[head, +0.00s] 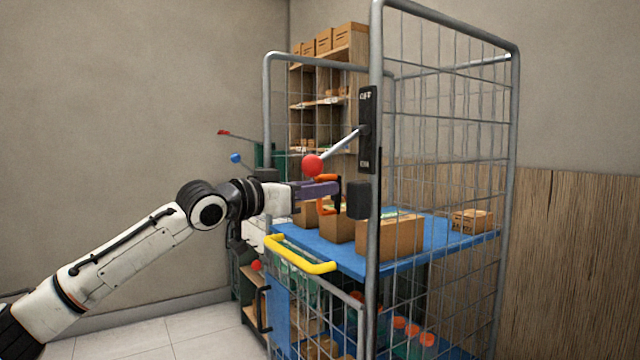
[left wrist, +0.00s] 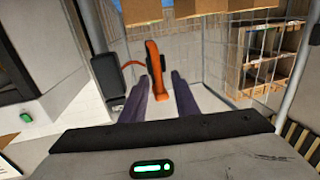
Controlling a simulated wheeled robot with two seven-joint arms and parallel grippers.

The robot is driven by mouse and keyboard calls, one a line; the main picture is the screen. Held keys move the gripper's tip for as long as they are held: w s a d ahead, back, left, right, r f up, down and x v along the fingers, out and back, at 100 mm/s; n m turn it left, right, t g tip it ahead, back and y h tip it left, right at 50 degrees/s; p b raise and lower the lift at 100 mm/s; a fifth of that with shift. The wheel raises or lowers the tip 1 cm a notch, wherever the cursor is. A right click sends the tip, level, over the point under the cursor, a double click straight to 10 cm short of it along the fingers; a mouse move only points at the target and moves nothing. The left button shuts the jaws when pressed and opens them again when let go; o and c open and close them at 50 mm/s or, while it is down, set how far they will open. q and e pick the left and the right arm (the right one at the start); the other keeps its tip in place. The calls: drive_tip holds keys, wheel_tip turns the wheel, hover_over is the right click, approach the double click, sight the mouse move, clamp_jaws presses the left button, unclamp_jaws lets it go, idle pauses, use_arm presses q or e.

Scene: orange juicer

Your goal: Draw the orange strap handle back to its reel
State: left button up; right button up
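The orange strap handle (head: 325,208) is a loop beside the front post of the wire cage, partly hidden by my left gripper (head: 338,189). In the left wrist view, the handle (left wrist: 156,72) stands between and just beyond the purple fingertips of my left gripper (left wrist: 160,79). The fingers are apart, with a gap on each side of the handle. The black reel (head: 357,199) is at the cage post, just right of the handle. My right gripper is not in view.
A lever with a red ball (head: 312,165) sticks out from the post just above my left gripper. A yellow bar (head: 300,257) lies below. A blue shelf (head: 350,262) in the cage bears cardboard boxes (head: 390,236). The floor at left is clear.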

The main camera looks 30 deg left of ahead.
use_arm(q)
drive_tip(key=shift+w+d, duration=0.1)
drive_tip(key=shift+w, duration=0.3)
clamp_jaws()
drive_tip(key=d, duration=0.1)
drive_tip(key=s+d, duration=0.1)
drive_tip(key=d, duration=0.1)
drive_tip(key=shift+f+b, duration=0.1)
drive_tip(key=shift+b, duration=0.3)
unclamp_jaws()
drive_tip(key=shift+s, duration=0.15)
drive_tip(key=shift+a, duration=0.1)
